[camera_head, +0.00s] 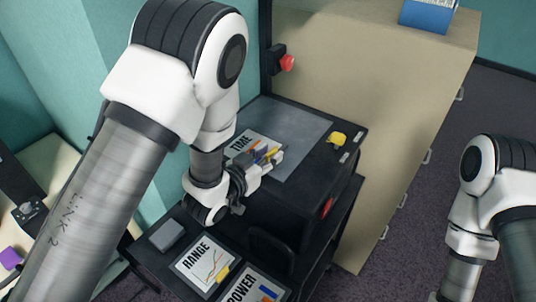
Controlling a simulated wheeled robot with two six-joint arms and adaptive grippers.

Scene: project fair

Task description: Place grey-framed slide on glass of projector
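The projector is a black box with a grey glass top (307,132), standing beside the beige cabinet. A white slide marked TIME (240,146) lies on or just above the left part of the glass; I cannot tell which, and its frame colour is unclear. My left gripper (274,157) is at the slide's lower right part, by a small yellow piece, and partly covers the slide. Whether its fingers are closed on the slide is too small to tell. Slides marked RANGE (203,262) and POWER (254,287) lie on the dark surface in front. My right gripper is out of view.
A grey block (166,235) lies left of the RANGE slide. A yellow object (337,138) sits at the glass's right edge. A red button (287,63) is on the post behind. A beige cabinet (400,110) bounds the right side, with a blue box (430,14) on top.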

